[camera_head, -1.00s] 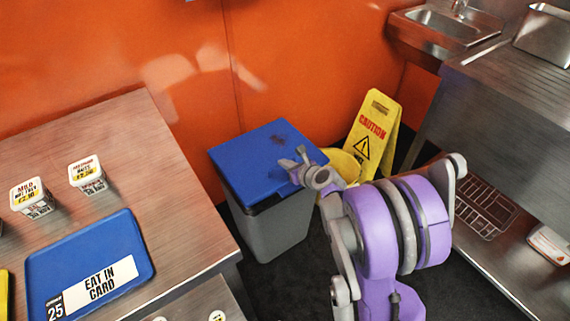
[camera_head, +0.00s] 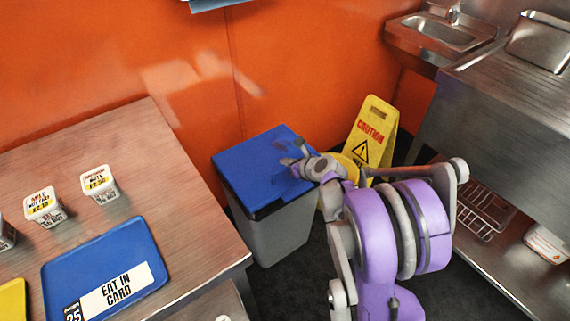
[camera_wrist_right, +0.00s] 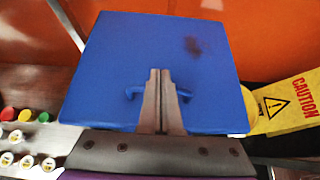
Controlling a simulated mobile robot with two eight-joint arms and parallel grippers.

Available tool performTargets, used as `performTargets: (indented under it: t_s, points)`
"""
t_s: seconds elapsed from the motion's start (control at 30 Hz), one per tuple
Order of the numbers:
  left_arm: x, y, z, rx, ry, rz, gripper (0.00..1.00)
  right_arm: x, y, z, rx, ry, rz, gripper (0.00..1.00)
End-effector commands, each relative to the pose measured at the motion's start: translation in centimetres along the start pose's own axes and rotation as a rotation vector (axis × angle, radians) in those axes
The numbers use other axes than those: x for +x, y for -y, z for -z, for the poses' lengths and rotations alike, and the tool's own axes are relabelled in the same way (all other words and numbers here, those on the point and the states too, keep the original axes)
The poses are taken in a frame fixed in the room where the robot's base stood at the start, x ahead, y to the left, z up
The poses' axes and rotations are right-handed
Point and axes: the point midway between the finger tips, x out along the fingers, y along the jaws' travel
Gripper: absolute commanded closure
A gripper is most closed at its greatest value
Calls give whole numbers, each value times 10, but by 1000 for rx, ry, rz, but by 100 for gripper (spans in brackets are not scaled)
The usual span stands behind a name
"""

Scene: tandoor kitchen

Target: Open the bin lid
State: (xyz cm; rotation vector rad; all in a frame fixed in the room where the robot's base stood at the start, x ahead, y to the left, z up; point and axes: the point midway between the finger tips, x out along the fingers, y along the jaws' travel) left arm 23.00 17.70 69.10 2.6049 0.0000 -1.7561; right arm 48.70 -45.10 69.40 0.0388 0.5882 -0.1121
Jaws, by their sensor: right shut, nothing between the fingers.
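The bin (camera_head: 276,237) is grey with a blue lid (camera_head: 255,168), and it stands on the floor by the orange wall. The lid is down. In the right wrist view the lid (camera_wrist_right: 150,55) fills the middle, with a dark smudge and a blue handle (camera_wrist_right: 186,92) partly hidden behind my fingers. My right gripper (camera_head: 292,153) is shut and empty over the right part of the lid. In the wrist view its fingertips (camera_wrist_right: 160,75) overlap the handle area; I cannot tell whether they touch it. My left gripper is out of view.
A steel table (camera_head: 135,150) with a blue tray (camera_head: 130,241) and small tubs stands left of the bin. A yellow caution sign (camera_head: 371,130) and a yellow bucket are close behind my right arm. A steel counter (camera_head: 510,110) and sink are on the right.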

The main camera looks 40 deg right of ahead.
Motion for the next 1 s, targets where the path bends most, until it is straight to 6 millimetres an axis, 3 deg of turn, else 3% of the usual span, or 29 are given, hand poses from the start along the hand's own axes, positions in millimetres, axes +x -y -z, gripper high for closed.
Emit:
performTargets:
  t_s: [0.27,1.0]
  points:
    - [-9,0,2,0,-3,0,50,-6,9,-10,0,-39,0,100]
    - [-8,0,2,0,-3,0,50,-5,9,-10,0,-43,0,100]
